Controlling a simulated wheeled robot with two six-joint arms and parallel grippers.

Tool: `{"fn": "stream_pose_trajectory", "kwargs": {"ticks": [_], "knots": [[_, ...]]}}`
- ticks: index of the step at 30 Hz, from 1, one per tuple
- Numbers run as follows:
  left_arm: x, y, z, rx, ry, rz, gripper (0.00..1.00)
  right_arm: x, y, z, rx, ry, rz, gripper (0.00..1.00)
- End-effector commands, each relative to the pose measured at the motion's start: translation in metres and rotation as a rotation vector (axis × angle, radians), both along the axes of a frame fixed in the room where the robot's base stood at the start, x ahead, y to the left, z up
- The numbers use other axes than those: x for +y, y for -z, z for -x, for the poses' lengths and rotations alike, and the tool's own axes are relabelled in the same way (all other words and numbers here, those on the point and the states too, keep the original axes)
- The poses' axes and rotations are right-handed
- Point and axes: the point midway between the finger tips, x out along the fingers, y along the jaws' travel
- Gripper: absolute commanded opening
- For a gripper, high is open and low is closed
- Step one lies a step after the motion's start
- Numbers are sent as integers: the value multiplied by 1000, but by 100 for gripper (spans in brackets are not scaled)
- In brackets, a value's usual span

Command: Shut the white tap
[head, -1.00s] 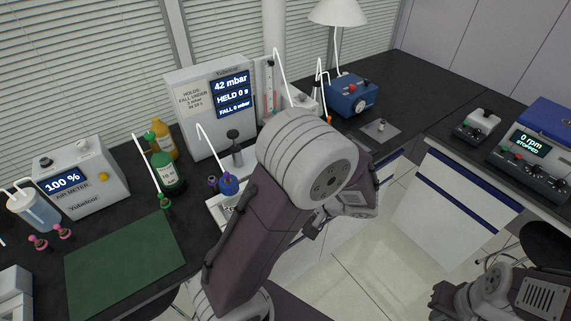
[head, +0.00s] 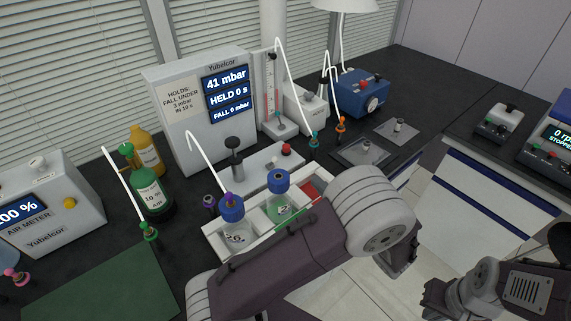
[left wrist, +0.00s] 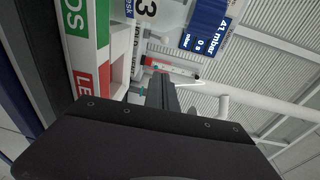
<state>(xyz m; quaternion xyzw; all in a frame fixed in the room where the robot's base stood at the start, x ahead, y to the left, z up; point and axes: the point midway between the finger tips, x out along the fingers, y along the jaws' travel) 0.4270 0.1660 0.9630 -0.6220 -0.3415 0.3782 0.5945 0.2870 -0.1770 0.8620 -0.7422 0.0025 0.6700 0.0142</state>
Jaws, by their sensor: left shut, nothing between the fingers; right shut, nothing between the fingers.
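I cannot make out a white tap for certain in either view. White tubes end in coloured fittings: a green tap (head: 149,231), a teal tap (head: 314,140) and an orange tap (head: 340,125). Two blue-capped reactor bottles (head: 232,211) stand in a white rack (head: 212,232); the left one has a purple fitting on top. My left gripper (left wrist: 160,80) is shut and empty in the left wrist view, beside red and green labels. In the head view my left wrist hides it mostly. My right gripper (head: 437,298) is low at the right, shut, its fingers unclear.
A pressure unit (head: 185,135) reading 41 mbar stands behind the rack. A white air meter (head: 50,215), a green bottle (head: 148,190) and a yellow bottle (head: 147,150) are at the left. A green mat (head: 100,290) lies clear in front. A blue box (head: 360,92) is farther back.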

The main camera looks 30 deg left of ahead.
Motion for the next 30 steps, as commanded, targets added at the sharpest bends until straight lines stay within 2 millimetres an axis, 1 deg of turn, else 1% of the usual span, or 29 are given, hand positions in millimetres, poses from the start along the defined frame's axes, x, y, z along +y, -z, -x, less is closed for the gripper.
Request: {"fn": "stream_pose_trajectory", "kwargs": {"ticks": [3,12,15,18,21,30], "knots": [[22,1,-10,1,-7,-1,0,0,-3,0,0,0,0,0],[80,5,-41,2,-6,0,0,0,-8,0,0,0,0,0],[96,6,-36,4,-4,-1,0,0,-11,0,0,0,0,0],[107,6,-33,3,-3,-2,0,0,-12,0,0,0,0,0],[113,7,-31,1,-2,0,0,0,-12,0,0,0,0,0],[116,8,-30,1,-1,0,0,0,-12,0,0,0,0,0]]}}
